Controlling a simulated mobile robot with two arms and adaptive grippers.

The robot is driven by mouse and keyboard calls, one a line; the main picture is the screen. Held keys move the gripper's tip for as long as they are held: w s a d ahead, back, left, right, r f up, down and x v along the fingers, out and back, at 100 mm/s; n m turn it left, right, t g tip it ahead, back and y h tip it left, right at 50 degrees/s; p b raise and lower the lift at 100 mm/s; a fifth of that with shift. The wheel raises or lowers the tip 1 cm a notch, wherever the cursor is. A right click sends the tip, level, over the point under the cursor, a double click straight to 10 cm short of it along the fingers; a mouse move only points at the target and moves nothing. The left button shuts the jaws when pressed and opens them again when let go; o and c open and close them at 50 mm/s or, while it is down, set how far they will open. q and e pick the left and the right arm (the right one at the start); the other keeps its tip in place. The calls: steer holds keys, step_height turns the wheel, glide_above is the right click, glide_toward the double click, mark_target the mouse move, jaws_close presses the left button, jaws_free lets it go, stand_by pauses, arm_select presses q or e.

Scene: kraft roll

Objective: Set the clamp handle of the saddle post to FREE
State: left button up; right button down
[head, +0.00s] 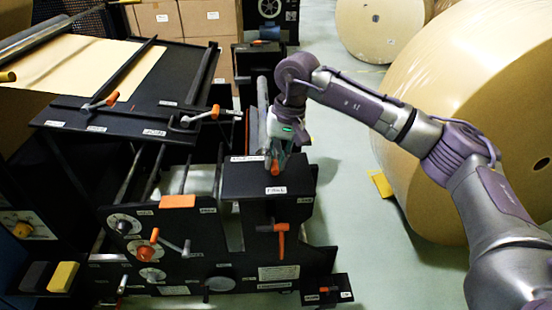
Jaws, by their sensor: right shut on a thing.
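My right gripper (275,158) comes down over the black block-topped post (245,184) in the middle of the machine. It is shut on a small orange-tipped handle (275,168), which I take to be the clamp handle. The handle's orange end shows below the fingers and points towards the front label (276,190). Another label (247,158) lies at the back left of the block top. Both labels are too small to read surely. The fingers hide the rest of the handle and its pivot. My left gripper is not in view.
Another orange handle (280,238) hangs on the post's front. More orange-tipped levers (101,102) sit on the black table at left. A large kraft roll (480,120) stands at right beside my right arm. Green floor (345,190) lies clear between machine and roll.

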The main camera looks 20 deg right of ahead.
mark_target(286, 174)
steer(key=c, duration=1.1)
jaws_free()
steer(key=r, duration=0.4)
steer(key=d+r, duration=0.1)
steer(key=r, duration=0.3)
steer(key=d+r, duration=0.1)
steer(key=r, duration=0.3)
steer(key=shift+s+d, duration=0.15)
steer(key=shift+s, duration=0.15)
steer(key=shift+f, duration=0.15)
